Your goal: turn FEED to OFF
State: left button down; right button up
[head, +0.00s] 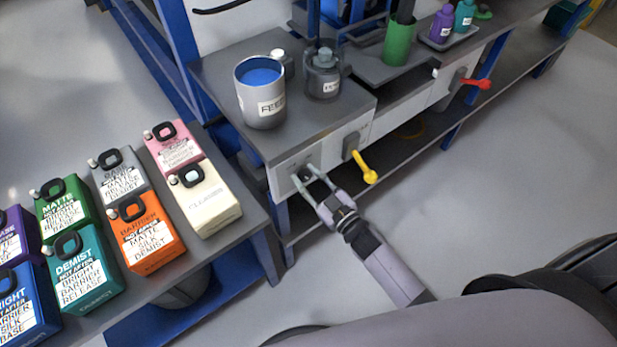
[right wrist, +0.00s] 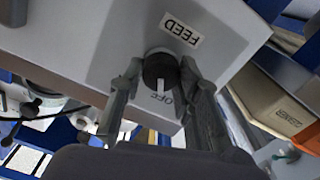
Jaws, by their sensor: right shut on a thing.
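The FEED knob (right wrist: 158,68) is a round black dial on a pale grey panel, under a white FEED label (right wrist: 181,33) in the right wrist view. A white mark on the knob lies on the side facing the OFF lettering (right wrist: 160,98). My right gripper (right wrist: 158,77) is shut on the knob, one finger on each side. In the head view my right gripper (head: 304,176) reaches the left end of the panel (head: 283,180), and its fingers partly hide the knob. My left gripper is not in view.
On the bench above stand a grey pot of blue liquid (head: 262,105) and a grey jar (head: 322,78). A yellow lever (head: 366,170) juts from the panel just right of my gripper; a red lever (head: 478,84) is farther along. Several labelled jugs, including a cream one (head: 210,205), crowd the left table.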

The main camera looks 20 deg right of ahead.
dwell(0.5)
jog(key=o, duration=1.1)
jog(key=shift+o, duration=0.2)
jog(key=shift+s, duration=0.1)
jog(key=v, duration=1.1)
jog(key=shift+s+d, duration=0.15)
jog(key=shift+s, duration=0.25)
